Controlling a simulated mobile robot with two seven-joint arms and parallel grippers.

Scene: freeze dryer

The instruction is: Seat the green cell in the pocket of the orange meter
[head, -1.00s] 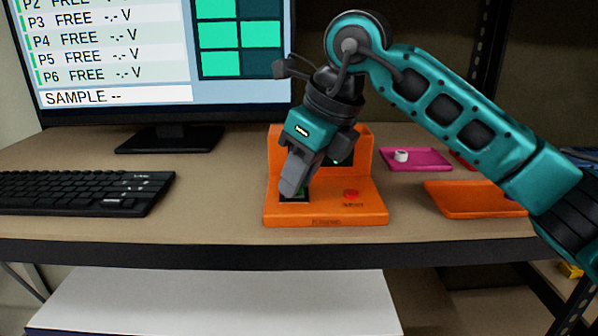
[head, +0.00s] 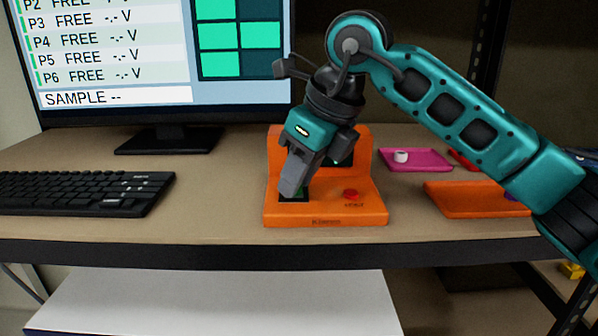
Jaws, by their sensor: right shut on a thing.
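The orange meter (head: 335,212) stands on the desk in the middle of the head view, with a dark pocket (head: 293,197) at its left front and a red button (head: 351,194) at its right. My right gripper (head: 293,186) points down over the pocket and is shut on the green cell (head: 307,190). Only a sliver of green shows beside the fingers, so most of the cell is hidden. I cannot tell whether it rests on the pocket floor. My left gripper is not in view.
A monitor (head: 120,97) stands behind at the left, with a black keyboard (head: 85,192) in front. A magenta tray (head: 425,164) holding a small white item and an orange tray (head: 460,205) lie right of the meter. The desk between keyboard and meter is clear.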

